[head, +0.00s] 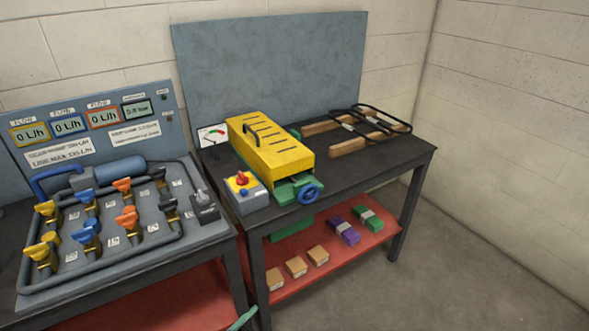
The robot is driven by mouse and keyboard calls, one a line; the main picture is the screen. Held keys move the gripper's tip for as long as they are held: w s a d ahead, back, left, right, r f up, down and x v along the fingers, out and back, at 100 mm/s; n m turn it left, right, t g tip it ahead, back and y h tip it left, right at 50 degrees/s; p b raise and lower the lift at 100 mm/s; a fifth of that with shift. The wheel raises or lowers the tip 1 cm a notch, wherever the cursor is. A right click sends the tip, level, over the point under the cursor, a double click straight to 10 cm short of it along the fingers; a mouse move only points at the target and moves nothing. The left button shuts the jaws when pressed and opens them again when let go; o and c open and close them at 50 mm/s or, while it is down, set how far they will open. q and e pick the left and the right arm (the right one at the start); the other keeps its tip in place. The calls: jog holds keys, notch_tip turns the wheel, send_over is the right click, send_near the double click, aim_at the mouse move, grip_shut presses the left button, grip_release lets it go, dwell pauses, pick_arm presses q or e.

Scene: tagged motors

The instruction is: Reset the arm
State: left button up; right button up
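A yellow slotted cover (272,146) with a black handle sits on a green machine body (290,187) with a blue handwheel (309,194) on the dark right-hand table (352,168). A grey control box (249,200) with a red knob on a yellow plate stands at its front left. A small gauge card (212,135) is behind the box.
At left, a grey pipe panel (110,258) carries yellow, blue and orange valves, below a display board (90,125). Black frames (372,121) lie on wooden blocks at the right table's back. The red lower shelf (330,253) holds several small blocks. Floor (450,270) at right is clear.

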pick_arm(q)
jog(key=s+a+f+n+g+y, duration=0.1)
jog(key=s+a+f+n+y, duration=0.2)
jog(key=s, duration=0.5)
jog(key=s+a+f+n+g+y+p, duration=0.1)
jog(key=s+a+f+n+g+y, duration=0.1)
jog(key=s+a, duration=0.4)
jog(key=s+a+f+n+g+y+p, duration=0.1)
jog(key=s+a+f+n+y, duration=0.3)
jog(key=s, duration=0.6)
jog(key=shift+a+f+n+g+y, duration=0.2)
jog(key=shift+n+g+y, duration=0.5)
jog(key=shift+n, duration=0.4)
pick_arm(e)
jog(key=shift+t, duration=0.5)
jog(key=w+r, duration=0.2)
jog(key=r, duration=0.1)
jog(key=shift+w+d+r, duration=0.1)
jog(key=shift+w+r, duration=0.2)
jog(key=shift+w, duration=0.1)
